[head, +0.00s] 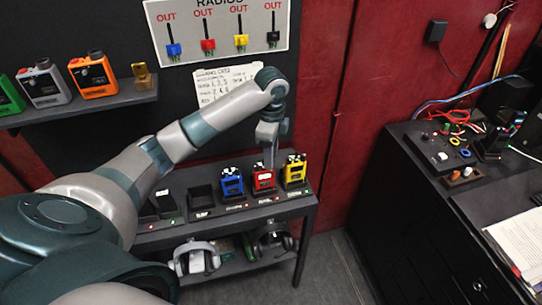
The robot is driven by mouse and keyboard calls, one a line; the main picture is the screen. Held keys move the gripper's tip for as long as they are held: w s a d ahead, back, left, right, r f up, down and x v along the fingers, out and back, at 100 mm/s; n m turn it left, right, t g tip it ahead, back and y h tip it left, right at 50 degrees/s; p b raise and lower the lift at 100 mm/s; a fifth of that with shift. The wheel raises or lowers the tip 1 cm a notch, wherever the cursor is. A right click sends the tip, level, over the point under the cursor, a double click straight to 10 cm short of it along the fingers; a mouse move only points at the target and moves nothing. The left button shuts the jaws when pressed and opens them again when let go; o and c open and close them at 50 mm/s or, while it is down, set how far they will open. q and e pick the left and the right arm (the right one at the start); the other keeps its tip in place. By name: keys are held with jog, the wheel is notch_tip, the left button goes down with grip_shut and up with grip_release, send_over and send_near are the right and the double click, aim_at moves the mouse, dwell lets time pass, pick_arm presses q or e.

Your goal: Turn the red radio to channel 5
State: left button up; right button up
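The red radio (263,181) stands upright in a dock on the small dark table, between a blue radio (232,183) on its left and a yellow radio (295,173) on its right. My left gripper (271,166) points straight down over the top of the red radio. Its fingers show as one thin dark bar, at or just above the radio's top. I cannot tell whether they touch the radio or how far apart they are. The channel knob and its setting are too small to read. My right gripper is not in view.
An empty dock (201,198) sits left of the blue radio. Headsets (196,257) lie on the lower shelf. A radio sign (217,30) hangs above. A black cabinet (420,205) stands at right.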

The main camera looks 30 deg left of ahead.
pick_arm(q)
jog(key=shift+f, duration=0.95)
grip_shut()
jog(key=shift+n, duration=0.3)
jog(key=n, duration=0.3)
jog(key=shift+n, duration=2)
